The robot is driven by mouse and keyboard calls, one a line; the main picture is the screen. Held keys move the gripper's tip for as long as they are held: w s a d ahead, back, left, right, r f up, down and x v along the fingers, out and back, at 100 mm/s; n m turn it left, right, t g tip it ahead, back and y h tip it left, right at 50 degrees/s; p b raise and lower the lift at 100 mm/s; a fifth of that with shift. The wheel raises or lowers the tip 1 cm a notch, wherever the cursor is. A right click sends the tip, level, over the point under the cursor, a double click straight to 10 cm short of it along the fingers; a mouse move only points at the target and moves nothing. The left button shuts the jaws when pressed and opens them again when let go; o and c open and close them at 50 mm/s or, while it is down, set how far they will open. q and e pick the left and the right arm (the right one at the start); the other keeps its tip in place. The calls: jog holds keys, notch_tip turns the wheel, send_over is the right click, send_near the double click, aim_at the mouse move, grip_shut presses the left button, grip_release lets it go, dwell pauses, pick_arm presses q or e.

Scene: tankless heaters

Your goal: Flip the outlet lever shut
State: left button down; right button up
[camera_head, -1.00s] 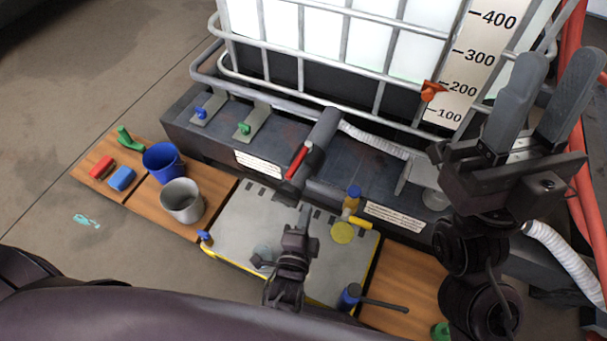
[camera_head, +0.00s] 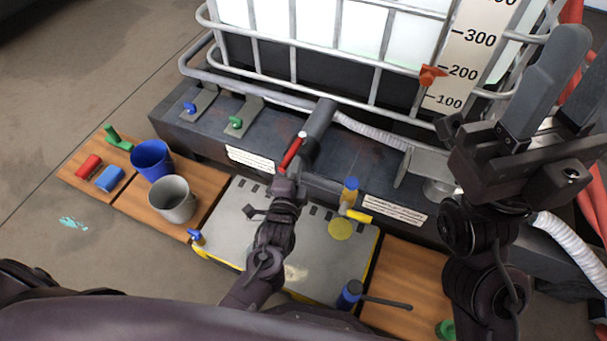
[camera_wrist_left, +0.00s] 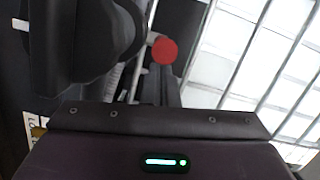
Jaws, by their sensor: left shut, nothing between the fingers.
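The outlet lever is a red handle (camera_head: 291,153) on the dark valve at the lower end of the grey outlet pipe (camera_head: 319,118), in front of the caged tank. In the head view it slants from upper right to lower left. My left gripper (camera_head: 297,172) is shut and empty, just below the lever; whether they touch cannot be told. In the left wrist view, a round red end (camera_wrist_left: 165,50), likely the lever's, shows beyond the dark gripper fingers (camera_wrist_left: 88,45). My right gripper (camera_head: 568,90) is open and empty, raised at the right.
The grey board (camera_head: 230,225) lies below the valve, with a yellow-and-blue fitting (camera_head: 349,195) to the right. A blue bucket (camera_head: 152,160) and grey bucket (camera_head: 172,200) stand left. A blue-headed hammer (camera_head: 350,294) lies at the front.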

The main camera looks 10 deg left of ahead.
pick_arm(q)
jog(key=shift+a, duration=0.2)
dwell(0.3)
jog(key=shift+a+m+h+p, duration=0.1)
jog(key=shift+m+h+p, duration=0.2)
jog(key=shift+h+p, duration=0.1)
jog(key=shift+a+h, duration=0.15)
jog(key=shift+h, duration=0.15)
